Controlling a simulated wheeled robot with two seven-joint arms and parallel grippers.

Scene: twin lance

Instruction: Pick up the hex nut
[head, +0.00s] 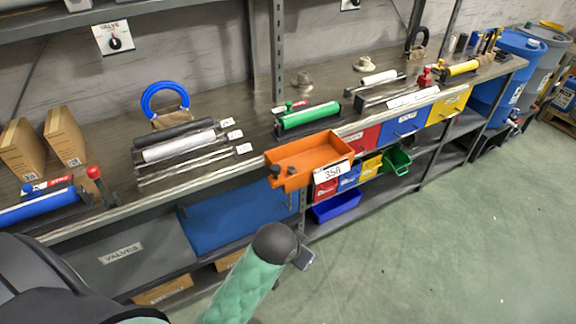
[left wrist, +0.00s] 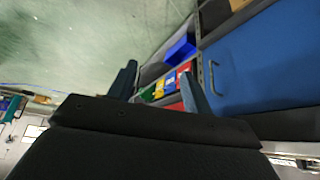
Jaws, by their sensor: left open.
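I cannot make out a hex nut for certain in either view. A small grey metal piece (head: 302,80) sits on the workbench near the back, but its shape is too small to tell. Small dark pieces (head: 283,171) show at the near left corner of the orange tray (head: 318,150), too small to name. My left gripper (head: 303,258) is in front of the bench, below the orange tray, in open air. In the left wrist view its two fingers (left wrist: 160,85) are apart with nothing held between them. My right gripper is not in view.
The workbench (head: 215,172) carries rollers, a blue ring (head: 165,100) and cardboard boxes (head: 65,137). A blue panel (head: 235,220), a blue bin (head: 336,206) and a green bin (head: 397,160) are below it. The green floor (head: 450,240) at right is clear.

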